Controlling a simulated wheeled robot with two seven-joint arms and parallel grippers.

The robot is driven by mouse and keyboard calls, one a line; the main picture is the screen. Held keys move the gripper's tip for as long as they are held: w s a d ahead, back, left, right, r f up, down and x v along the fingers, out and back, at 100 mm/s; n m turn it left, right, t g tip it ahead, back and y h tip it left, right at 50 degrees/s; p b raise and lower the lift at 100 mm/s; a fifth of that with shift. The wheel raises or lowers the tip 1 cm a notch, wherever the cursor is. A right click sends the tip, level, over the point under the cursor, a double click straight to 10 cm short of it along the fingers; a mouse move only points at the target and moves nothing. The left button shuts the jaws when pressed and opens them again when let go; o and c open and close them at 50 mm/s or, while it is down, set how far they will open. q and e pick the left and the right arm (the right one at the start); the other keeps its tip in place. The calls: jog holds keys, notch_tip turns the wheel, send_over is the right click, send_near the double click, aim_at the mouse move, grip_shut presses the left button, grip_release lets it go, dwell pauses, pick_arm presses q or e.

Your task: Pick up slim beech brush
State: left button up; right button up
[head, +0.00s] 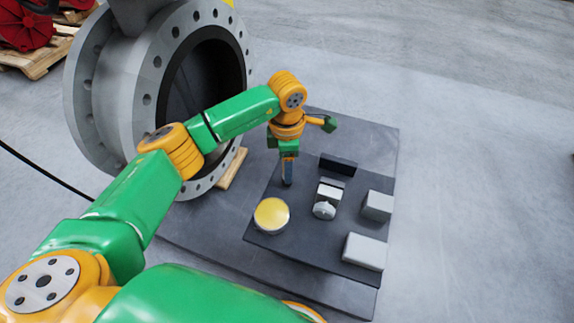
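I cannot make out a slim beech brush in the head view. It may be hidden behind my arm or gripper, or too small to tell. My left arm reaches in from the left, over the dark mat. Its gripper (287,174) points down just above or at the far left part of the raised dark board, behind the yellow-topped round tin. The fingers are small and seen edge-on, so I cannot tell whether they are open or shut or hold anything. My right gripper is not in view.
On the dark board (292,245) stand a yellow-topped round tin (271,215), a silver-white piece (326,200), a dark block (338,166), a grey box (377,206) and a white box (364,251). A large flanged valve (150,85) stands at left. The floor at right is clear.

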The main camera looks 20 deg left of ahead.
pick_arm(q)
grip_shut()
jog(key=shift+r, duration=0.15)
